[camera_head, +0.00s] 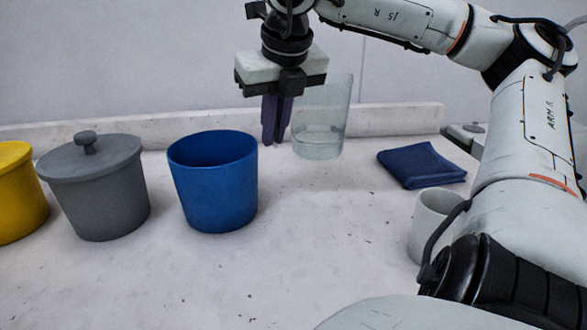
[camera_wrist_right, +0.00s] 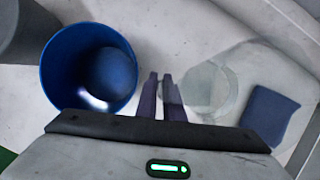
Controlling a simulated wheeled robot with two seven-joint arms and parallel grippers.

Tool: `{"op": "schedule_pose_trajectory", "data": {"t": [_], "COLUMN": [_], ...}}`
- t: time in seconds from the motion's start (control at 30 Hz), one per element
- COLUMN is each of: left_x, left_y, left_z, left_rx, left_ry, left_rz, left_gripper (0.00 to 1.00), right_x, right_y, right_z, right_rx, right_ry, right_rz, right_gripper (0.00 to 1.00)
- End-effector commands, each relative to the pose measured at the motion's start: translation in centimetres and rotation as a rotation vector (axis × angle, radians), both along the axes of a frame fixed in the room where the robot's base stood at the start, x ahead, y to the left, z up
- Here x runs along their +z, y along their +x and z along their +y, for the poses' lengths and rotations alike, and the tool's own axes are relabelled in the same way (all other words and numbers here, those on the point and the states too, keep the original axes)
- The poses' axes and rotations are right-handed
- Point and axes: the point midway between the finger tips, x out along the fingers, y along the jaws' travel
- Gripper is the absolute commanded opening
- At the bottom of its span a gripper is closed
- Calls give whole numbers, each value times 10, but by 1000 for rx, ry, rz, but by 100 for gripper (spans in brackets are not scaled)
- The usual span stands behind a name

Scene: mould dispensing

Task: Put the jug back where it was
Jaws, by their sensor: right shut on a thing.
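The clear jug (camera_head: 322,118) is upright and see-through, with a little clear liquid at its bottom. It also shows as a faint round outline in the wrist view (camera_wrist_right: 210,90). My right gripper (camera_head: 275,138) points down at the jug's left side, its dark fingers (camera_wrist_right: 160,95) shut on it. The exact part between the fingers is hard to make out. I cannot tell for sure whether the jug's base touches the table. My left gripper is out of view.
An open blue bucket (camera_head: 213,190) stands left of the jug. A lidded grey pot (camera_head: 98,195) and a yellow container (camera_head: 15,195) stand farther left. A folded blue cloth (camera_head: 420,166) lies to the right. A white cup (camera_head: 428,228) stands beside my right arm. The front-middle table is clear.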

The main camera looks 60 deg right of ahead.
Motion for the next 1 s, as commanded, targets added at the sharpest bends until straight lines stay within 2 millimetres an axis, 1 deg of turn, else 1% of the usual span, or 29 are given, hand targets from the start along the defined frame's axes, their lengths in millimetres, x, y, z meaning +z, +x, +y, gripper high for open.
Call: {"op": "schedule_pose_trajectory", "data": {"t": [0.03,0.1,0.37,0.57,0.63,0.83,0.97,1.0], "left_x": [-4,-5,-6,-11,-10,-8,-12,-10], "left_y": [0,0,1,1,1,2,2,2], "left_z": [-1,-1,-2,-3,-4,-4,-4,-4], "left_rx": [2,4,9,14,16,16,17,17], "left_ry": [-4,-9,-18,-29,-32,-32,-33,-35], "left_rz": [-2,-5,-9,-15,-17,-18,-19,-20], "left_gripper": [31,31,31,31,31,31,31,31], "right_x": [-12,-23,-44,-71,-74,-73,-77,-78], "right_y": [0,0,0,0,1,1,1,0], "right_z": [0,0,0,1,1,0,0,0], "right_rx": [3,2,2,2,3,1,1,1], "right_ry": [1,0,0,0,-2,-3,-3,-1], "right_rz": [-3,-4,-3,-3,-5,-4,-4,-2], "right_gripper": [0,0,0,0,0,0,0,11]}}
